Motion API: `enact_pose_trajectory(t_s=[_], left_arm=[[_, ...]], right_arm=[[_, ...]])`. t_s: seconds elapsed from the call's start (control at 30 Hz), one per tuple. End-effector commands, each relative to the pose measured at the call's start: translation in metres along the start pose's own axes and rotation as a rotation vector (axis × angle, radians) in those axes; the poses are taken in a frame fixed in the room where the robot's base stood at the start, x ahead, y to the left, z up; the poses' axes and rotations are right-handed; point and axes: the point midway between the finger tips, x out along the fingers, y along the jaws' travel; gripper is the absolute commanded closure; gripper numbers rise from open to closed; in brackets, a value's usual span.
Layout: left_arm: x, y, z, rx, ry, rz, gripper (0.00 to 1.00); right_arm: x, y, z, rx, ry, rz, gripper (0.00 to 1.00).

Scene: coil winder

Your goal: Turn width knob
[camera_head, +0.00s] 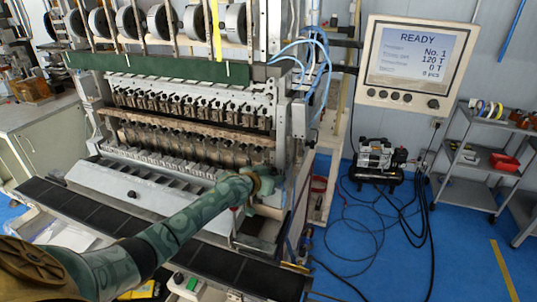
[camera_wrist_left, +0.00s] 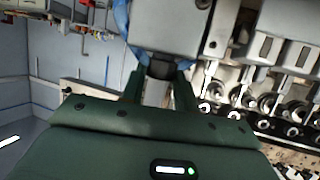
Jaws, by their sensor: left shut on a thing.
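The coil winder (camera_head: 190,88) stands at the left and middle of the head view. My left arm reaches across its front from the lower left, with the left gripper (camera_head: 277,178) at the machine's right end. In the left wrist view, the fingers of the left gripper (camera_wrist_left: 160,82) are shut on a small dark knob (camera_wrist_left: 161,68) under a grey housing (camera_wrist_left: 165,25). The fingers stand on both sides of the knob. In the head view the knob is hidden, and its turn angle cannot be read. My right gripper is not in view.
A screen (camera_head: 416,62) reads READY, No. 1, 120 T, 0 T, 0 pcs. Blue tubes (camera_head: 322,75) hang by the machine's right side. A compressor (camera_head: 378,157) and loose cables lie on the blue floor. A shelf cart (camera_head: 480,155) stands at the right.

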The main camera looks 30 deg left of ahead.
Motion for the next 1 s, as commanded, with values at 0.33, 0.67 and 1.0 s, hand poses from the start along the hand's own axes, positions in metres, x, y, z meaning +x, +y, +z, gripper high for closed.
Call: enact_pose_trajectory(t_s=[0.33, 0.67, 1.0], left_arm=[[0.001, 0.007, -0.002, -0.102, 0.001, -0.219, 0.92], [0.002, 0.006, 0.001, -0.136, 0.000, -0.329, 0.92], [0.002, 0.005, 0.001, -0.138, 0.000, -0.348, 0.92]], right_arm=[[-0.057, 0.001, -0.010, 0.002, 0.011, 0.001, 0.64], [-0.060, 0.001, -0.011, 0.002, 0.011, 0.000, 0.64], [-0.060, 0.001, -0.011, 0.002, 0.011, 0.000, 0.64]])
